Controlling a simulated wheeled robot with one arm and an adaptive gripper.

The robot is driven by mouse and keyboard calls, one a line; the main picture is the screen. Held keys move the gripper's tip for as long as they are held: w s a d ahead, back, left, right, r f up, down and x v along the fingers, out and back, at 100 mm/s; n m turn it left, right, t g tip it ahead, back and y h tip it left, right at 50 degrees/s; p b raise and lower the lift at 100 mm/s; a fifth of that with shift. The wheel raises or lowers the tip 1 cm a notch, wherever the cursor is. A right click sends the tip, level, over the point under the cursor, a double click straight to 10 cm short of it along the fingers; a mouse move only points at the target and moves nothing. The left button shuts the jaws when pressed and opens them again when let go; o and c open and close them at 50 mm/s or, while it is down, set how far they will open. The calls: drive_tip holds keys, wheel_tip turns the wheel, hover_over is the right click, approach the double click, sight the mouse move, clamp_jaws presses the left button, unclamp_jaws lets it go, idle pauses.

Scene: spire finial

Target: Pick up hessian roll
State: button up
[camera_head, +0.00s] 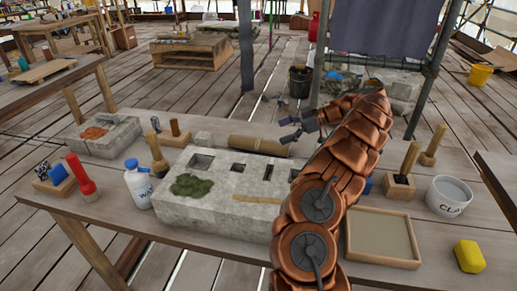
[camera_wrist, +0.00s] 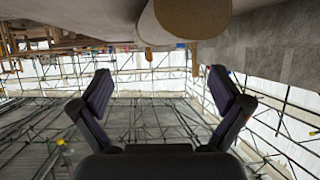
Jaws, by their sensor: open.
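The hessian roll (camera_head: 258,144) is a brown cylinder lying on the bench behind the pale stone block (camera_head: 225,188). In the wrist view the roll (camera_wrist: 193,17) shows a woven tan end at the top edge, partly cut off by the frame. My gripper (camera_head: 287,128) is open beside the right end of the roll in the head view. In the wrist view my gripper (camera_wrist: 158,80) has its two dark fingers wide apart with nothing between them; the roll lies beyond and above them.
A white bottle (camera_head: 138,184) and a red torch-like object (camera_head: 80,176) stand at the left. A wooden-handled tool (camera_head: 156,151) stands near the roll's left. A sand-coloured tray (camera_head: 381,237), a white pot (camera_head: 449,196) and a yellow block (camera_head: 469,256) are at the right.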

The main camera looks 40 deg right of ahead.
sight(261, 139)
drive_tip(key=shift+p+x, duration=0.5)
drive_tip(key=shift+x, duration=1.2)
drive_tip(key=shift+p+x, duration=0.6)
drive_tip(key=shift+x, duration=1.55)
drive_tip(key=shift+r, duration=0.1)
drive_tip(key=c, duration=1.5)
